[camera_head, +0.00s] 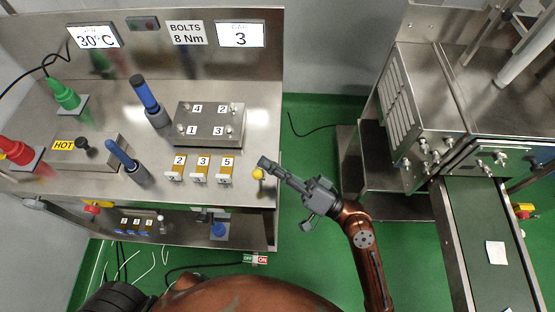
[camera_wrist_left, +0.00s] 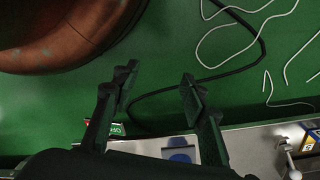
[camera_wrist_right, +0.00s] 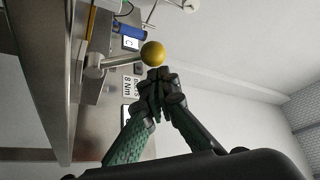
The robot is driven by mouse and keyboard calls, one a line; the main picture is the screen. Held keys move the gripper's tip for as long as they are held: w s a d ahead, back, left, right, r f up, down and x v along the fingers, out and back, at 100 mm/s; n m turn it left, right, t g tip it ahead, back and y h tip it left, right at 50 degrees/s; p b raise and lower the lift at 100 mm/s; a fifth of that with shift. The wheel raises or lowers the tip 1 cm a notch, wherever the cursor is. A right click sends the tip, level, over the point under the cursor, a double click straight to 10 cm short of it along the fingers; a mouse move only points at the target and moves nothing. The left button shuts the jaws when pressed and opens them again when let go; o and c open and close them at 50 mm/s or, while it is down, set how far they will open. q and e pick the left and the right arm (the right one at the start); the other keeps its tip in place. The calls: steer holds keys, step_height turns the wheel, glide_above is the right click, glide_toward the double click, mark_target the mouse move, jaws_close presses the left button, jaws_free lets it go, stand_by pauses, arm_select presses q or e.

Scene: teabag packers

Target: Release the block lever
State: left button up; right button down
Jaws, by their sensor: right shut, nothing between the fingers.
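A lever with a yellow ball knob (camera_head: 258,173) sticks out at the right end of the steel bench, beside the numbered tags. In the right wrist view its metal rod ends in the yellow ball (camera_wrist_right: 152,53). My right gripper (camera_head: 265,164) is shut and empty, with its fingertips close to the ball. In the right wrist view the closed fingertips (camera_wrist_right: 158,76) are just below the ball; I cannot tell whether they touch. My left gripper (camera_wrist_left: 156,88) is open and empty above the green floor; its fingers do not show in the head view.
The bench (camera_head: 60,208) holds a steel block (camera_head: 209,128) with numbered bolts, blue-handled tools (camera_head: 145,95), a green tool (camera_head: 64,95) and a HOT plate (camera_head: 75,158). A conveyor (camera_head: 486,230) stands at the right. Green floor lies between them. Loose cables (camera_wrist_left: 255,50) lie below my left gripper.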

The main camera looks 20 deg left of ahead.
steer(key=n+b, duration=0.1)
steer(key=g+b, duration=0.1)
steer(key=b, duration=0.1)
steer(key=shift+s+d+f+n+y, duration=0.15)
steer(key=shift+s+f+n+y, duration=0.15)
steer(key=shift+n, duration=0.1)
arm_select(q)
steer(key=w+d+r, duration=0.1)
steer(key=r, duration=0.5)
steer(key=w+d+r, duration=0.1)
steer(key=w+r, duration=0.1)
steer(key=r, duration=0.4)
steer(key=shift+d+t+h+b, duration=0.3)
steer(key=shift+d+b, duration=0.1)
steer(key=shift+b, duration=0.05)
arm_select(e)
steer(key=shift+s, duration=0.1)
step_height(320, 180, up, 3)
steer(key=w, duration=0.3)
arm_select(q)
steer(key=shift+w+d+f, duration=0.1)
steer(key=shift+w+f, duration=0.25)
steer(key=shift+w, duration=0.2)
arm_select(e)
steer(key=v, duration=1)
steer(key=shift+s+r, duration=0.1)
